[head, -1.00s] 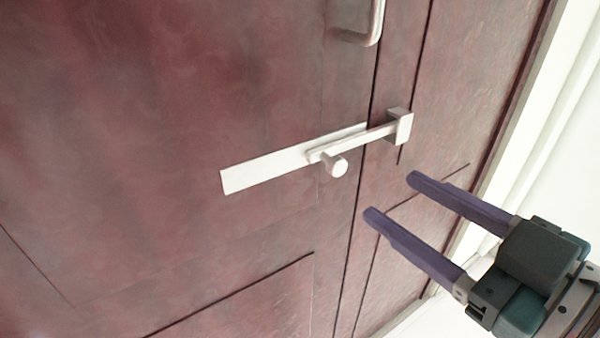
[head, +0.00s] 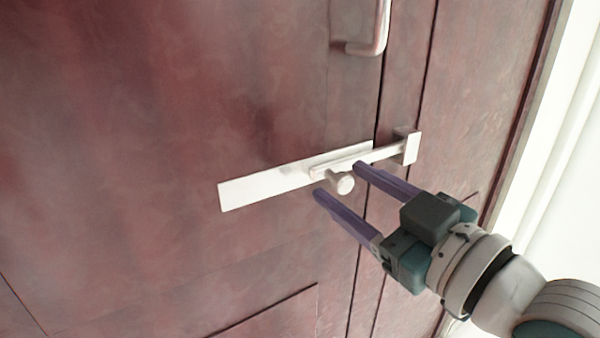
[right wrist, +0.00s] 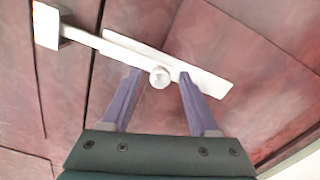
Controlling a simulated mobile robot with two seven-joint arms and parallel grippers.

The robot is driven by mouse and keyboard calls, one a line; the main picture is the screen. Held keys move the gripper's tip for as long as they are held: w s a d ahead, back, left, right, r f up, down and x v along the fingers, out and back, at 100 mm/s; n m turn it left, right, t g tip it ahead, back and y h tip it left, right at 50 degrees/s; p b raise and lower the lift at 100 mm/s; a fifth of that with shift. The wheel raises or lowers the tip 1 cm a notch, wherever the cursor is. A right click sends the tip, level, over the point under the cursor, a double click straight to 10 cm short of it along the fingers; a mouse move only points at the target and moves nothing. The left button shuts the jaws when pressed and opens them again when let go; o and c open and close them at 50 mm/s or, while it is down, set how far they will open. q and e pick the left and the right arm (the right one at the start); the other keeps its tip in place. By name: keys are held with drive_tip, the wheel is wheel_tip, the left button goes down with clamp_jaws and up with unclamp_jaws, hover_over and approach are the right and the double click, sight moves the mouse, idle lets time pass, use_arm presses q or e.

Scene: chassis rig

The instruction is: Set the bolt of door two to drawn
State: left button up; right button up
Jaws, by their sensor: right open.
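The white bolt (head: 352,162) lies along its pale backing plate (head: 262,184) on the dark red door. Its rod crosses the door's edge gap and reaches the keeper (head: 411,148) on the right. The round knob (head: 345,184) sticks out from the rod. My right gripper (head: 338,179) is open, with its purple fingertips on either side of the knob in the picture. In the right wrist view the knob (right wrist: 160,77) shows between the two fingertips, touching neither. Whether the fingers are deep enough around it I cannot tell. My left gripper is not in view.
A pale door handle (head: 375,30) stands above the bolt, near the door's edge. Raised panel edges run across the door below. A white wall (head: 560,170) is at the right. The door face left of the backing plate is bare.

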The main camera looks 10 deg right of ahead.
clamp_jaws()
idle(0.5)
idle(1.0)
